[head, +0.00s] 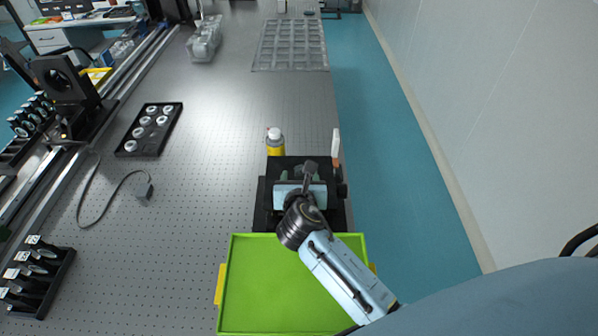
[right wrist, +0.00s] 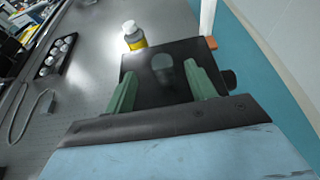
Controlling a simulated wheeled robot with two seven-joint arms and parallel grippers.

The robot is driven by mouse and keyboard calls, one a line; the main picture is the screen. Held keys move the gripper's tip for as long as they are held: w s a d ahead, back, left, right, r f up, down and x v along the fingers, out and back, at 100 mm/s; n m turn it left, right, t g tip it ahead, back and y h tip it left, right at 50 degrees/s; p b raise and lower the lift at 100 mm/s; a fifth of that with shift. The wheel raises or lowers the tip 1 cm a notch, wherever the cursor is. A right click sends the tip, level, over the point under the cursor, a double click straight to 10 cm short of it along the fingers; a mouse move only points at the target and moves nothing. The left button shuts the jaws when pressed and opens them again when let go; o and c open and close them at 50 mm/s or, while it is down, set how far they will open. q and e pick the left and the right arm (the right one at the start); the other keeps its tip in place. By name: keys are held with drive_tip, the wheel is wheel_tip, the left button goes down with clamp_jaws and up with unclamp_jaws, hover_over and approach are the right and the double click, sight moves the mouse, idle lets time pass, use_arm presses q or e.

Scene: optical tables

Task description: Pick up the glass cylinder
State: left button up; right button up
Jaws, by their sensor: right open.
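My right gripper (head: 300,175) is over the black platform behind the green tray, its arm coming in from the lower right. In the right wrist view its two green fingers (right wrist: 161,80) are spread apart with nothing clamped between them. A pale, see-through rounded shape, which looks like the glass cylinder (right wrist: 163,68), shows on the black platform (right wrist: 145,63) between and just beyond the fingers. I cannot tell how far below the fingertips it is. In the head view the gripper covers that spot, and the cylinder cannot be made out. My left gripper is not in view.
A yellow bottle with a white cap (head: 275,140) stands just behind the platform. A green tray (head: 232,290) lies in front. A black holder with white round pieces (head: 126,148) and a cable (head: 90,213) are to the left. The table's right edge is close by.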

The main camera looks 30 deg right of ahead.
sight(300, 172)
drive_tip(key=shift+x, duration=1.2)
drive_tip(key=shift+w+d+f, duration=0.35)
drive_tip(key=shift+w+f, duration=0.25)
drive_tip(key=x, duration=0.1)
drive_tip(key=b+x, duration=0.1)
drive_tip(key=x, duration=0.1)
drive_tip(key=shift+f, duration=0.4)
drive_tip(key=shift+w+d+f, duration=0.1)
drive_tip(key=shift+w+d, duration=0.05)
drive_tip(key=shift+w, duration=0.15)
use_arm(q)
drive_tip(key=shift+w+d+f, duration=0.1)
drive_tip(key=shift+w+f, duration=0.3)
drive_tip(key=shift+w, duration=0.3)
use_arm(e)
drive_tip(key=c, duration=1.1)
